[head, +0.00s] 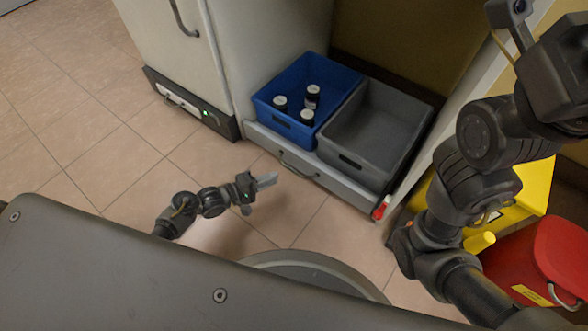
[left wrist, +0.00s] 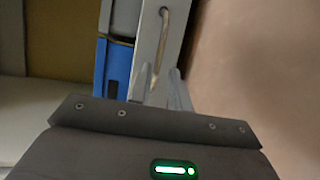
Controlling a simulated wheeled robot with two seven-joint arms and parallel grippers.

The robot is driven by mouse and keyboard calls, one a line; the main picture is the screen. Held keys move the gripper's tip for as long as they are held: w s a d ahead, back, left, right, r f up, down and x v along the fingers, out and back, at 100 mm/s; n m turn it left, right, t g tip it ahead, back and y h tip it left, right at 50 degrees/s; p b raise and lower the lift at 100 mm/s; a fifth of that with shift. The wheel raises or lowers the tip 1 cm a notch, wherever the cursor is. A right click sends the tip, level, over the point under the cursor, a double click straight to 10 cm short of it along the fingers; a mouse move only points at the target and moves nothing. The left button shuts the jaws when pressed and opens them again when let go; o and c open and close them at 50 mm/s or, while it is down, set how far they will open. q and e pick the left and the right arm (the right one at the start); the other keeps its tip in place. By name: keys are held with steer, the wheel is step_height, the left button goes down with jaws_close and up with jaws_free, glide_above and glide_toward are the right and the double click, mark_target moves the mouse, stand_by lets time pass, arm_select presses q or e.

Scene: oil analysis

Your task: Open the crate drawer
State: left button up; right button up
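The crate drawer (head: 325,183) is a low light-grey drawer with a bar handle (head: 298,172) on its front. It carries a blue crate (head: 283,121) and a grey crate (head: 345,163). Its front lies about in line with the neighbouring cabinet, so it looks closed. My left gripper (head: 268,180) is low over the floor in front of the handle, apart from it. In the left wrist view the handle (left wrist: 161,42) shows beyond the grey fingertips (left wrist: 174,82); the gap between the fingers is unclear. My right arm is raised at right; its fingers are out of view.
Several dark bottles (head: 312,97) with white caps stand in the blue crate. A white cabinet (head: 200,55) stands left of the drawer. A red tab (head: 380,208), a yellow bin (head: 535,190) and a red bin (head: 540,258) are at right. The tiled floor before the drawer is clear.

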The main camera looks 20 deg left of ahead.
mark_target(293, 170)
arm_select(q)
steer(key=b+x, duration=0.4)
steer(key=x, duration=0.5)
steer(key=shift+f+b, duration=0.1)
steer(key=shift+b, duration=0.25)
jaws_close()
